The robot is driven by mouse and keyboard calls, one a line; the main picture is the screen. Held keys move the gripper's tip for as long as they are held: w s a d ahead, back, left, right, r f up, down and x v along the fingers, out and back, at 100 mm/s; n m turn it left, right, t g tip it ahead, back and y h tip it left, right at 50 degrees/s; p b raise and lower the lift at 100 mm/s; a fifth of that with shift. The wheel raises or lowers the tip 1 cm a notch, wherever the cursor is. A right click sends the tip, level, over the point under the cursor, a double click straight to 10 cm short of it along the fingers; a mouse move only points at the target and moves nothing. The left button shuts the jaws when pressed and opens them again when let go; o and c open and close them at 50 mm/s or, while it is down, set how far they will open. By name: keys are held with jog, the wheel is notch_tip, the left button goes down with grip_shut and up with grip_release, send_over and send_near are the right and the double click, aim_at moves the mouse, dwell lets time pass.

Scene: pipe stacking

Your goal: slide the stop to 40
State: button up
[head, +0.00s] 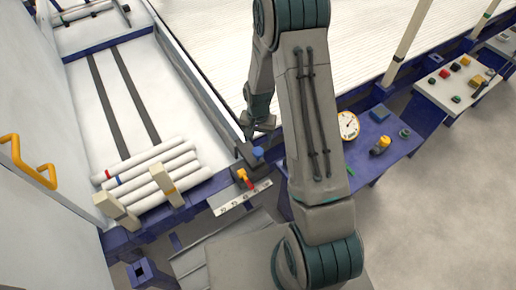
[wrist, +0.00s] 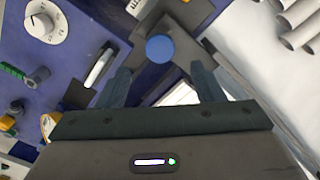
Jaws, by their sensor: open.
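The white scale strip (head: 243,197) with black numbers lies at the front end of the blue-framed bed in the head view. A yellow and red piece (head: 245,178) stands just behind it, its red part pointing toward the strip. A round blue knob (head: 258,152) sits on a dark block behind that piece. I cannot tell which of these parts is the stop, nor read its exact setting. My gripper (head: 258,128) is open and empty behind the knob. In the wrist view the blue knob (wrist: 160,48) shows ahead of my gripper (wrist: 158,72), between the lines of its fingers.
Several white pipes (head: 152,177) lie on the bed left of the gripper, by two beige posts. A blue table (head: 365,150) at the right carries a white dial (head: 348,125) and a yellow-topped knob (head: 381,145). A white side table (head: 455,85) stands farther right.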

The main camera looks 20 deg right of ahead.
aim_at(258, 151)
notch_tip(258, 151, down, 7)
jog(key=shift+f, duration=0.1)
dwell(0.3)
